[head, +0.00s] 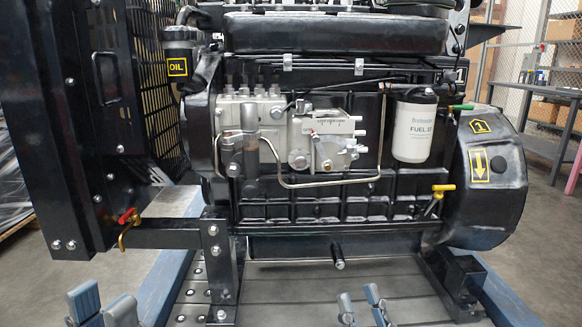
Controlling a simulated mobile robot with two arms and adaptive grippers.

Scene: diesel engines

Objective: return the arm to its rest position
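My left gripper (103,301) shows at the bottom left edge, with its two blue-grey fingertips apart and nothing between them. My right gripper (359,300) shows at the bottom, right of centre, in front of the engine stand's plate. Its two fingertips are also apart, with nothing between them. Both are low in the picture, below the black diesel engine (330,208), and neither appears to touch it. The rest of both arms is out of view.
The engine carries a white fuel filter (414,127), a yellow-handled valve (444,188) and a green-handled valve (461,108). A red-handled valve (127,217) projects at the left, above my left gripper. Blue stand rails (168,285) run below.

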